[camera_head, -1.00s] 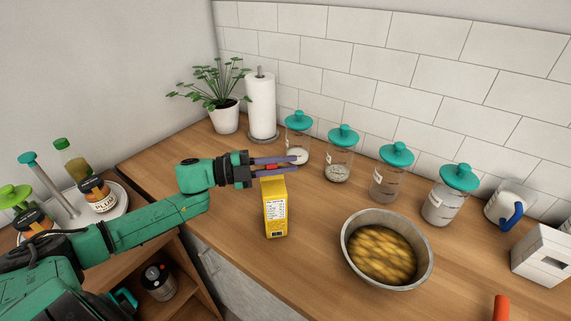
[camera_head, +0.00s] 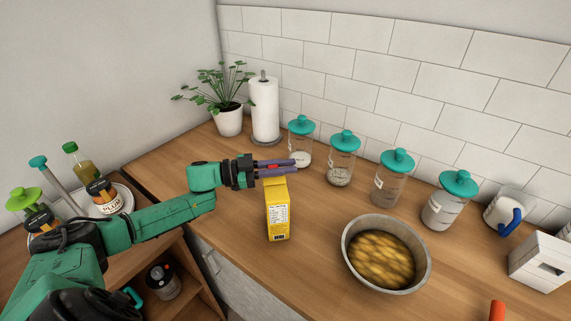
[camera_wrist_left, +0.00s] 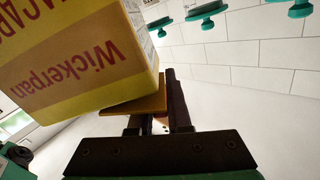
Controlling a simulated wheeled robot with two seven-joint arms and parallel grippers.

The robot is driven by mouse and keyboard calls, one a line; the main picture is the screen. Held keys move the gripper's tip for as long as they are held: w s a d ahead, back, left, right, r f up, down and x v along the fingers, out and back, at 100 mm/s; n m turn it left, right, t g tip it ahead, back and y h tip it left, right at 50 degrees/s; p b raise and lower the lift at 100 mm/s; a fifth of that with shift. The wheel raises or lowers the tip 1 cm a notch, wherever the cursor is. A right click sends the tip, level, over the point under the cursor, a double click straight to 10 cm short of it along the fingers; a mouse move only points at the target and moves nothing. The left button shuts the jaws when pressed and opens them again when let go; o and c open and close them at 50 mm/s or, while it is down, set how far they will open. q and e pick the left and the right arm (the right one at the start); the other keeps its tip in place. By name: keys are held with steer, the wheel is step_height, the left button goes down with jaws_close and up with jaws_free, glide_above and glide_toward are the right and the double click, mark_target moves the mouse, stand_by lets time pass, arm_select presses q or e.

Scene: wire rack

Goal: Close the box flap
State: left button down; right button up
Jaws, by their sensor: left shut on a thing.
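The yellow box (camera_head: 278,215) stands upright on the wooden counter, with a white printed panel on the side facing me. My left gripper (camera_head: 292,167) is at its top, fingers pointing right and lying across the upper edge. In the left wrist view the box (camera_wrist_left: 75,50) fills the upper left, its "Wickerpan" lettering upside down. The box flap (camera_wrist_left: 145,100) sticks out from the box edge at the fingers, and the gripper (camera_wrist_left: 172,90) is shut on it. In the head view the fingers largely hide the flap. My right gripper is not in view.
A metal bowl of yellow food (camera_head: 385,252) stands right of the box. Several glass jars with teal lids (camera_head: 345,160) line the back, beside a paper towel roll (camera_head: 264,108) and a potted plant (camera_head: 229,120). Bare counter lies between box and bowl.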

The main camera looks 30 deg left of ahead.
arm_select(q)
steer(key=shift+w+a+f+n+p, duration=0.15)
steer(key=shift+f+n, duration=0.1)
steer(key=shift+n, duration=0.5)
steer(key=shift+w+f+n+p, duration=0.15)
steer(key=shift+f+n, duration=0.1)
steer(key=shift+n, duration=0.5)
steer(key=c, duration=0.8)
jaws_free()
steer(key=shift+c, duration=0.2)
steer(key=v, duration=1.4)
steer(key=shift+s+a, duration=0.25)
steer(key=shift+r, duration=0.1)
